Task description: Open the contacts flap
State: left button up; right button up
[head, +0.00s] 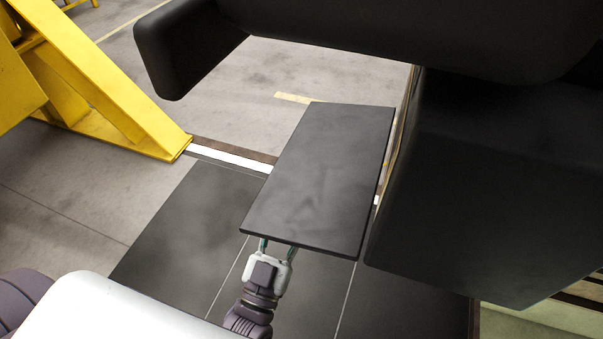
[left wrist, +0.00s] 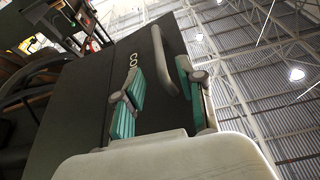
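The contacts flap appears to be the flat dark grey rectangular panel (head: 325,175) in the middle of the head view. My left gripper (head: 276,243) is below its near edge, with the fingertips partly hidden behind the panel. In the left wrist view a dark panel (left wrist: 85,100) rises close in front, with a grey curved handle bar (left wrist: 164,60) and small rings. The teal-padded fingers of the left gripper (left wrist: 160,85) are spread apart, with the handle between or just beyond them. I cannot tell whether they touch it. My right gripper is not in view.
Large dark bodies hang at the top (head: 400,35) and right (head: 490,190), close beside the panel. A yellow lifting stand (head: 100,90) is at the upper left. Dark floor plates (head: 180,240) lie below, and open concrete floor (head: 290,70) lies beyond.

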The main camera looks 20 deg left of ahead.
aim_at(301, 182)
pick_arm(q)
jog(key=p+x, duration=0.1)
jog(key=x, duration=0.5)
jog(key=shift+w+p, duration=0.1)
jog(key=shift+p, duration=0.2)
jog(key=shift+w+d+r, duration=0.1)
jog(key=shift+w+r, duration=0.05)
jog(key=shift+w, duration=0.35)
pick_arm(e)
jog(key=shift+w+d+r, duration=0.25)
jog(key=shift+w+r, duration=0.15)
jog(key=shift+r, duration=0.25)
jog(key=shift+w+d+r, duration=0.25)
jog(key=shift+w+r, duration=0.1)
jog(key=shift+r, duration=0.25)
pick_arm(q)
grip_shut()
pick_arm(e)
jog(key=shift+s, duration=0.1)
